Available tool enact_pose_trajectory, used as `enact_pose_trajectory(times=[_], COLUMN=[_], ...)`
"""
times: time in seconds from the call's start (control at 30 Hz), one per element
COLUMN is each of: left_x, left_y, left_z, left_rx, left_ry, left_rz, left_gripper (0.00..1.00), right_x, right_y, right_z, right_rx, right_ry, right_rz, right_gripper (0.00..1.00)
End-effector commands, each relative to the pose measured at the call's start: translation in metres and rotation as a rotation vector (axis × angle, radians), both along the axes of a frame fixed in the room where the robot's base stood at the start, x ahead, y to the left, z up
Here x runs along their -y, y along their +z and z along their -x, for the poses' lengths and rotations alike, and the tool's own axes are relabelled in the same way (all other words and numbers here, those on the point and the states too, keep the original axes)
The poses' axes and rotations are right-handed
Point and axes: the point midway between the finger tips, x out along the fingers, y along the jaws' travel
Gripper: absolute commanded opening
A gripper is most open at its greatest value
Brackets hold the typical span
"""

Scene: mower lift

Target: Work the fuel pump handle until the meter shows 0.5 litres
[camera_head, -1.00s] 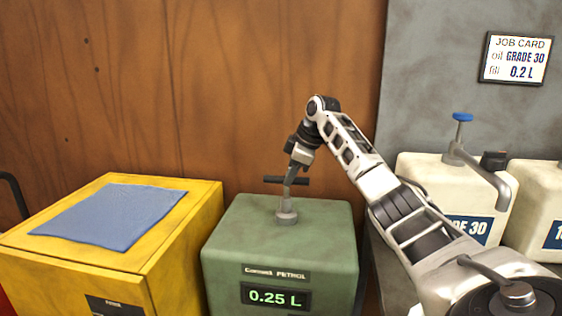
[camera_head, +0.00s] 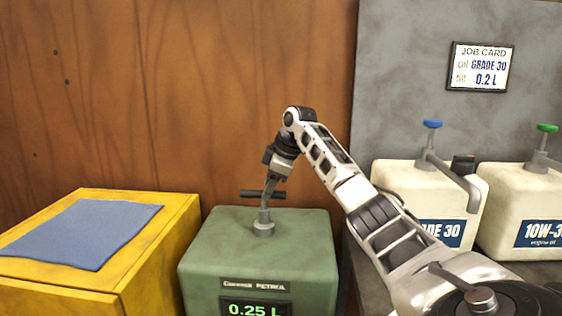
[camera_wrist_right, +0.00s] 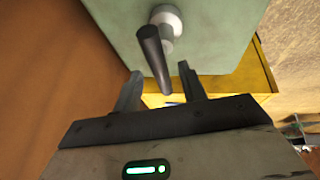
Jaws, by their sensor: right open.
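The green petrol pump box (camera_head: 305,243) stands in the lower middle of the head view, and its meter (camera_head: 255,309) reads 0.25 L. The dark T-shaped pump handle (camera_head: 250,193) stands on a grey collar on its top. My right gripper (camera_head: 268,200) reaches down at the handle. In the right wrist view the dark handle bar (camera_wrist_right: 152,55) reaches into the gap between the two open fingers of the right gripper (camera_wrist_right: 160,88). Contact cannot be told. My left gripper is not in view.
A yellow box (camera_head: 150,262) with a blue cloth (camera_head: 85,232) stands left of the pump. Oil containers (camera_head: 400,185) with pump tops stand on the right. A job card (camera_head: 480,66) hangs on the grey wall. A wooden wall is behind.

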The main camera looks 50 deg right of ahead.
Motion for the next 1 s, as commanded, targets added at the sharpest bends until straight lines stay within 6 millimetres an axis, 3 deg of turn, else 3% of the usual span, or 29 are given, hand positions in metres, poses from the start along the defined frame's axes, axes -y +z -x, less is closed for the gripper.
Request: enact_pose_trajectory(times=[0.5,0.7,1.0], left_x=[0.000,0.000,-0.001], left_y=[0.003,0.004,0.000], left_z=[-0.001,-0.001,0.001], left_rx=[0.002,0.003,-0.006], left_ry=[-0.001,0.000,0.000], left_rz=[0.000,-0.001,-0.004], left_gripper=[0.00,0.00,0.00], right_x=[0.008,0.009,0.009], right_y=[0.108,0.126,0.129], right_z=[0.049,0.058,0.060], right_rx=[0.003,-0.001,-0.003], right_ry=[-0.001,-0.001,-0.001], right_rz=[0.000,-0.001,-0.001], right_gripper=[0.41,0.41,0.41])
